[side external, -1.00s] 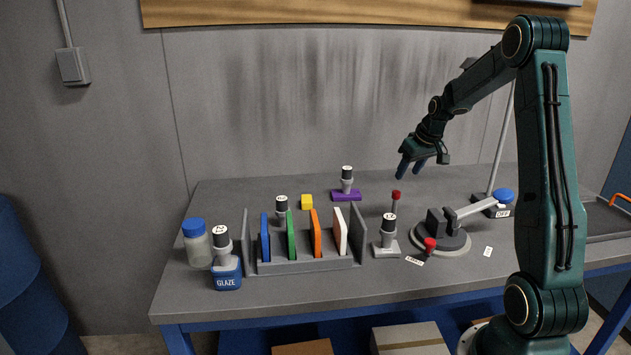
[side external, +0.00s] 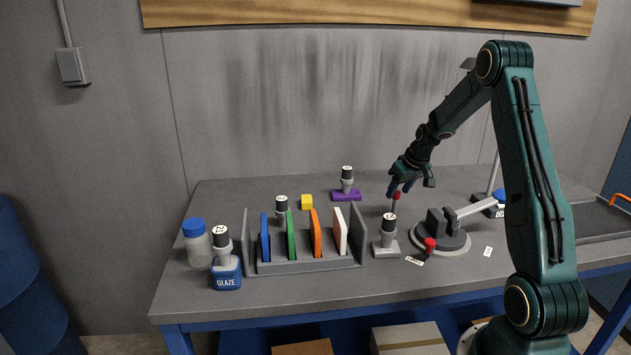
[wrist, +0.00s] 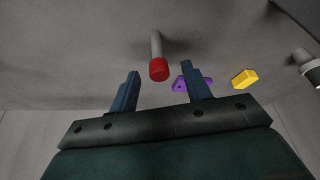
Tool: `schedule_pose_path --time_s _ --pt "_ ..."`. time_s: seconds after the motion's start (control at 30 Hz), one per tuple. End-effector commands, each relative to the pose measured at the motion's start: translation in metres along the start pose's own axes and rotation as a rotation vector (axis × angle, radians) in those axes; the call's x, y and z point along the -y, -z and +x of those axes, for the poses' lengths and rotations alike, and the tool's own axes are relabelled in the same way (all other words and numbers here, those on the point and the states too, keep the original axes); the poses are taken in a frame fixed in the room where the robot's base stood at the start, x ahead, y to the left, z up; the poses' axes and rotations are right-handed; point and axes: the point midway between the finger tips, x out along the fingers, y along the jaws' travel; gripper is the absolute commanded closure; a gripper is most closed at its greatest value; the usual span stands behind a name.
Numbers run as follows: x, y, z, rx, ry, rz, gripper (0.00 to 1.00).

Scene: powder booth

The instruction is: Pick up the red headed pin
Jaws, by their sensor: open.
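The red headed pin (side external: 396,198) stands upright on the table, a grey shaft with a red top. In the side view its head is level with my fingertips, and the lower shaft shows below them. My gripper (side external: 400,188) is open, its blue fingers at the pin's head. In the wrist view the pin's red head (wrist: 159,69) lies between and just beyond the two fingertips of my gripper (wrist: 160,68), with no finger seen touching it. Its shaft runs away from the camera.
A grey stamp (side external: 387,243) and a round clamp base (side external: 447,241) with a red knob (side external: 430,244) stand in front of the pin. A rack (side external: 300,266) of coloured plates stands left.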

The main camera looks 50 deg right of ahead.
Motion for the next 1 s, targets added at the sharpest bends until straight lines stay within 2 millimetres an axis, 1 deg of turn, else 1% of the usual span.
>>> schedule_pose_path --time_s 0.1,0.37,0.53,0.8,1.0 --pt "0.000 0.000 0.005 -0.001 -0.001 -0.001 0.52" --pt "0.000 0.000 0.008 0.000 0.000 0.000 0.52" --pt "0.000 -0.001 0.019 0.002 0.000 0.000 0.52" --pt "-0.001 -0.001 0.048 0.001 0.000 0.000 0.52" --pt "-0.001 0.000 0.057 -0.001 -0.001 0.001 0.52"
